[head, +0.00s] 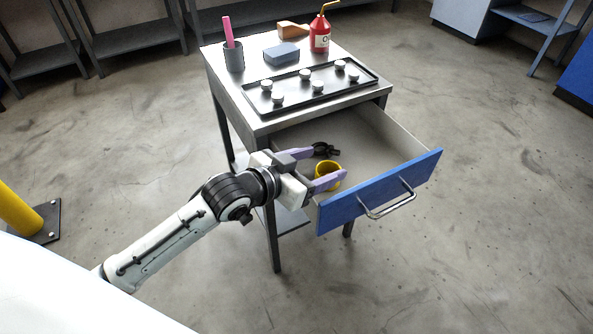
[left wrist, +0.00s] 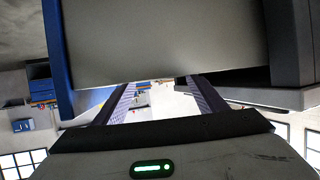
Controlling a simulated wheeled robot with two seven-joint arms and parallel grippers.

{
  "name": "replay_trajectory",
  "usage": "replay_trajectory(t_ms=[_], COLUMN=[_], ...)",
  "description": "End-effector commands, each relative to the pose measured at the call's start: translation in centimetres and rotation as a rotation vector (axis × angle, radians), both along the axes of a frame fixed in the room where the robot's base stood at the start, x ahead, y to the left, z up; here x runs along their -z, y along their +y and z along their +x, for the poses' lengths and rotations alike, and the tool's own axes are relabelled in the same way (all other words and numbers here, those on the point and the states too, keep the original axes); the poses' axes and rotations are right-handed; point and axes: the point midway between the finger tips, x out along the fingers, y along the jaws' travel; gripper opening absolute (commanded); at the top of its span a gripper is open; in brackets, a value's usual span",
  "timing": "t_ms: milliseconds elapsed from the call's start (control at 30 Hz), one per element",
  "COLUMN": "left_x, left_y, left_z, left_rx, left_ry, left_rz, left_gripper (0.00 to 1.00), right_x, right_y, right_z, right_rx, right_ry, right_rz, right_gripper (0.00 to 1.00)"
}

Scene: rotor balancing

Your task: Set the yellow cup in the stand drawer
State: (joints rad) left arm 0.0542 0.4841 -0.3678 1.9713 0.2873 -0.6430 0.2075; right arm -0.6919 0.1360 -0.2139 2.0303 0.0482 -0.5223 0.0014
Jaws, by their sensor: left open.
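The yellow cup (head: 327,170) is inside the open stand drawer (head: 375,131), near the left wall and the blue front. My left gripper (head: 319,167) reaches in from the left over the drawer's side. Its two purple fingers are open, one on the far side of the cup and one on the near side, partly covering it. I cannot tell whether they touch it. In the left wrist view, the fingers (left wrist: 160,100) are apart and a grey drawer panel (left wrist: 165,45) fills the top; the cup does not show there. My right gripper is not in view.
A small black object (head: 325,150) lies in the drawer behind the cup. On the stand top are a black tray (head: 318,93) with several white knobs, a grey holder (head: 234,60), a blue block (head: 282,54) and a red bottle (head: 320,36). The drawer's right part is clear.

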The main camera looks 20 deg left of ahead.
Motion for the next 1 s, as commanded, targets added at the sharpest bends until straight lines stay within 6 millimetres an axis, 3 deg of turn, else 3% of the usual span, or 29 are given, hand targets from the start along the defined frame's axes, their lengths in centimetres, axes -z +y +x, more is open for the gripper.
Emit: replay_trajectory(t_ms=[300,633,733,833,1000], left_x=[-2.7,-3.5,-0.6,4.5,13.4], left_y=[2.5,3.6,3.5,3.1,1.0], left_z=[-6.4,-9.5,-10.6,-13.0,-19.5], left_rx=[0.002,-0.003,-0.028,-0.066,-0.117], left_ry=[0.006,0.011,0.056,0.133,0.29], left_rz=[0.002,-0.001,-0.007,-0.007,0.013], left_gripper=[0.65,0.65,0.65,0.65,0.65], right_x=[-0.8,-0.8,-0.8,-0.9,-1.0], right_y=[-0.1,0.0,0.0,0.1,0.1], right_z=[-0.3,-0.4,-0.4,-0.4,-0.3], right_rx=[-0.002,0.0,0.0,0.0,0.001], right_ry=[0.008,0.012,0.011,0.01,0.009], right_rz=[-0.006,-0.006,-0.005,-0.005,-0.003], right_gripper=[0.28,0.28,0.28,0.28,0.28])
